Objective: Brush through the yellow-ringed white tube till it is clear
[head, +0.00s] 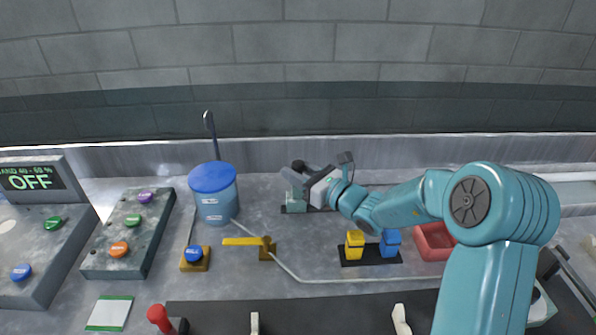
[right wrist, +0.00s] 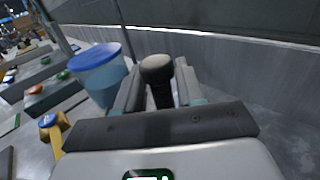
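My right gripper (head: 305,172) is over a small grey-green block (head: 296,200) on a dark base at the middle of the bench. In the right wrist view a dark, round-topped handle (right wrist: 157,70) stands between the two fingers (right wrist: 160,88). The frames do not show whether the fingers press on it or only flank it. What the handle belongs to is hidden. I cannot pick out a white tube with a yellow ring for sure. A thin white tube line (head: 340,281) runs along the bench front. A yellow bar (head: 243,241) lies at a small yellow stand. My left gripper is not in view.
A blue-lidded container (head: 213,195) stands left of the gripper. Yellow (head: 355,245) and blue (head: 390,243) blocks sit on a black base, with a red tray (head: 434,240) to the right. Button panels (head: 130,235) fill the left. A wall closes the back.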

